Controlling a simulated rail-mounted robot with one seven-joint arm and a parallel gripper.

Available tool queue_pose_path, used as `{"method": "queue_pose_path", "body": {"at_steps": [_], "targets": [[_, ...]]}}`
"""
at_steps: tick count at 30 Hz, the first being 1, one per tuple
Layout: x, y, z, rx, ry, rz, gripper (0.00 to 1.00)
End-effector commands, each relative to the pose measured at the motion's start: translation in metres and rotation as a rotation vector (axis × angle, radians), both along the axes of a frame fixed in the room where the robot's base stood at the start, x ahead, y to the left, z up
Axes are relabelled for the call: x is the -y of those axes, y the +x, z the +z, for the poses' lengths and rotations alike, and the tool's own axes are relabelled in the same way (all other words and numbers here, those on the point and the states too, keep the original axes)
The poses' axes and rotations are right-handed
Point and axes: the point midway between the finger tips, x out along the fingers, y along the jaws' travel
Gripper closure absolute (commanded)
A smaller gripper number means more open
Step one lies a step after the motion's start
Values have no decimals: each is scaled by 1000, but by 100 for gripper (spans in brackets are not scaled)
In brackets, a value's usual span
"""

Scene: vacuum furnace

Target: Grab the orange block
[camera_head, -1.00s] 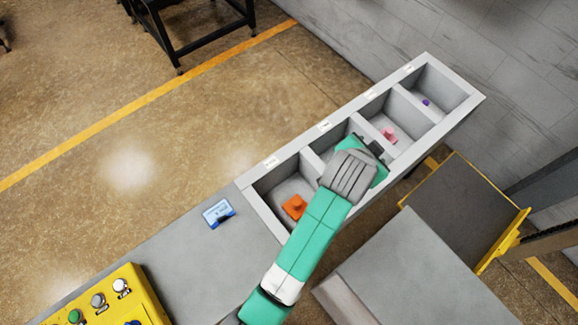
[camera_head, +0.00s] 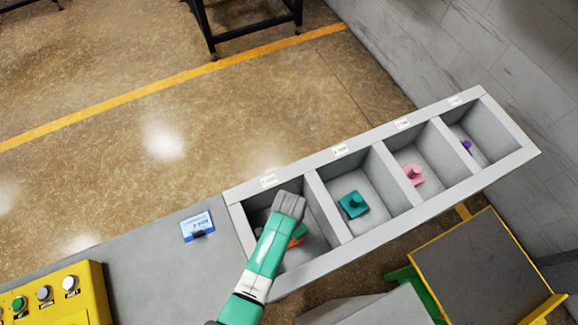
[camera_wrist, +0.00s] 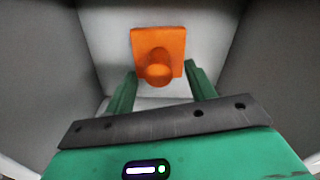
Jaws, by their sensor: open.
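The orange block (camera_head: 298,235) lies in the leftmost compartment of the grey bin row, partly hidden by my arm in the head view. In the wrist view the orange block (camera_wrist: 158,52) is a square plate with a round knob on it, lying on the compartment floor. My gripper (camera_wrist: 158,80) is open and empty, with its two green fingers to the left and right of the knob's near side. The block shows ahead of and between the fingertips. I cannot tell how far above the block they are.
The compartment walls (camera_head: 329,205) stand close around my gripper. The other compartments hold a teal block (camera_head: 353,204), a pink block (camera_head: 413,175) and a purple block (camera_head: 467,146). A blue-white card (camera_head: 197,227) and a yellow button box (camera_head: 52,297) are to the left.

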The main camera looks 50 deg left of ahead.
Motion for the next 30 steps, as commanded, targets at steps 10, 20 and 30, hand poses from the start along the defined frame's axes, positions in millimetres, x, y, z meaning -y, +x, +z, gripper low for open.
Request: {"method": "queue_pose_path", "body": {"at_steps": [10,20,30], "targets": [[1,-1,-37,1,0,0,45],[1,-1,-37,1,0,0,86],[1,0,-35,3,2,0,100]]}}
